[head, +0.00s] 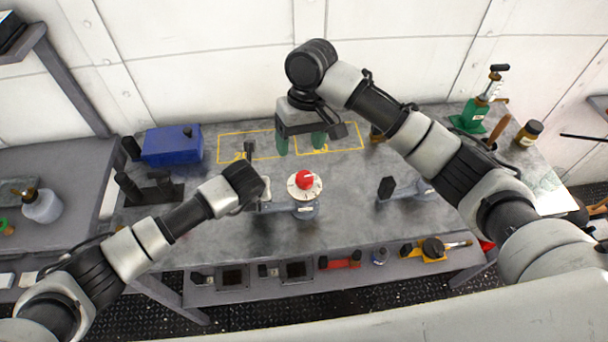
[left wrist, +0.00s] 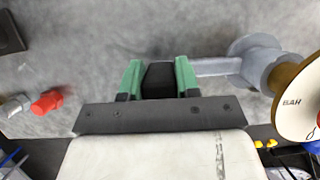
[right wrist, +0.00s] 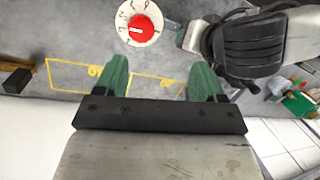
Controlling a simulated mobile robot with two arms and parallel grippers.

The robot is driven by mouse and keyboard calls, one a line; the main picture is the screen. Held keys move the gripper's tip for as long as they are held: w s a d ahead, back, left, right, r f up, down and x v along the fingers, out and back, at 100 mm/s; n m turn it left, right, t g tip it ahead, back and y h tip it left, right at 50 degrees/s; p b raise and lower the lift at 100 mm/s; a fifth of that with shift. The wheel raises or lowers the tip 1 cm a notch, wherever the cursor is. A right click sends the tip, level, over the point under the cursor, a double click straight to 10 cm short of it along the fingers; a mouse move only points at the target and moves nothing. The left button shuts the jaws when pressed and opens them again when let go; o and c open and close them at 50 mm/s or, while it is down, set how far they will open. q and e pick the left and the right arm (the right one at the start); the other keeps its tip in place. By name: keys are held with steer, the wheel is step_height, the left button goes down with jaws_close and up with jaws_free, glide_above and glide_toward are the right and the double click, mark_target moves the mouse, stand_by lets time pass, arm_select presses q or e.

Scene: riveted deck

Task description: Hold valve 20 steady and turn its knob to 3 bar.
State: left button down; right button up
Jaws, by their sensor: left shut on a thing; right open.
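A valve with a grey body (head: 306,211), a white dial (head: 293,188) and a red knob (head: 305,178) stands on the bench. Its number is not readable. My left gripper (left wrist: 158,80) is shut on the valve's black handle (left wrist: 158,82), left of the body. The right wrist view shows the red knob (right wrist: 141,29) with a white mark, on the white dial (right wrist: 126,12); the scale values are too small to read. My right gripper (head: 302,143) is open and empty, above the bench and behind the knob, apart from it.
A second grey fitting with a black grip (head: 386,188) lies right of the valve. A blue box (head: 172,145) stands back left, a green tool (head: 470,118) and brown jar (head: 528,133) back right. Yellow outlined areas (head: 232,152) at the back look empty. A lower shelf holds tools.

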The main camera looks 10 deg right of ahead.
mark_target(304, 176)
steer(key=f+n, duration=0.1)
steer(key=f, duration=0.3)
steer(key=f+n+t+h, duration=0.1)
steer(key=f, duration=0.7)
steer(key=shift+s+d+f+n+t+h, duration=0.1)
steer(key=shift+d+f+n+t+h, duration=0.05)
steer(key=shift+d+n+t+h, duration=0.2)
steer(key=c, duration=0.9)
steer(key=n, duration=0.5)
steer(key=shift+c, duration=0.2)
steer(key=o, duration=0.9)
